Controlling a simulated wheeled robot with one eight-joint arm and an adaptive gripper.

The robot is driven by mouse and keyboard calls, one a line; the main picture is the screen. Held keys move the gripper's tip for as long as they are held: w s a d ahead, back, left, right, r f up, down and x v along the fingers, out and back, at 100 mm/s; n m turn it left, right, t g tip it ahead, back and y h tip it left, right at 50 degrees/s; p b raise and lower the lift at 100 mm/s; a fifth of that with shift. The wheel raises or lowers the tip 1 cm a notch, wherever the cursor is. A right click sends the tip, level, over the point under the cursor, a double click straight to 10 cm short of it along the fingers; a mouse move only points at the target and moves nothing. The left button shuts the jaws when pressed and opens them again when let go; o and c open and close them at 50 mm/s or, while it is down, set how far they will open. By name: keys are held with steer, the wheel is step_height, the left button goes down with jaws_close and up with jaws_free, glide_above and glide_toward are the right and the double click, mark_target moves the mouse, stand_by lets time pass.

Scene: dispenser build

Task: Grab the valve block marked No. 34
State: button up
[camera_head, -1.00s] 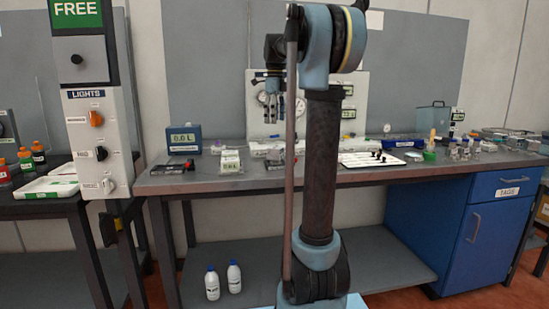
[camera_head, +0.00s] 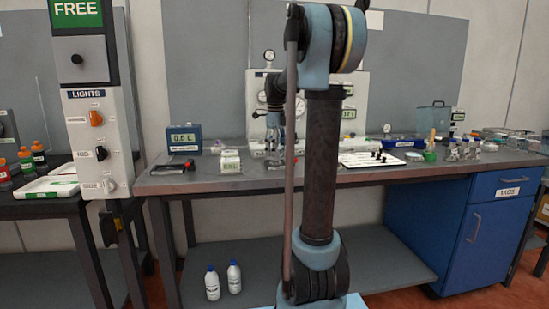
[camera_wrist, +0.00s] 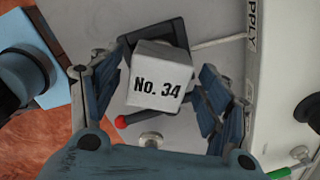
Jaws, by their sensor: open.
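The valve block (camera_wrist: 160,76) is a pale grey-white block with "No. 34" in black on its face, upright in the middle of the wrist view. My gripper (camera_wrist: 165,58) is open, with one blue-grey finger on each side of the block. Small gaps seem to show on both sides; whether a finger touches is unclear. In the head view my gripper (camera_head: 274,152) is low over the bench top, partly behind my arm, and the block cannot be made out there. A dark lever with a red tip (camera_wrist: 120,122) lies just below the block.
A white panel lettered "SUPPLY" (camera_wrist: 262,90) stands close on the right in the wrist view. A round metal knob (camera_wrist: 152,140) is below the block. On the bench, a small white labelled unit (camera_head: 230,161) and a display reading 0.0 L (camera_head: 183,138) stand left of my gripper.

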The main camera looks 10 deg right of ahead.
steer(key=shift+f, duration=1.3)
steer(key=shift+c, duration=0.2)
jaws_close()
steer(key=shift+r, duration=0.15)
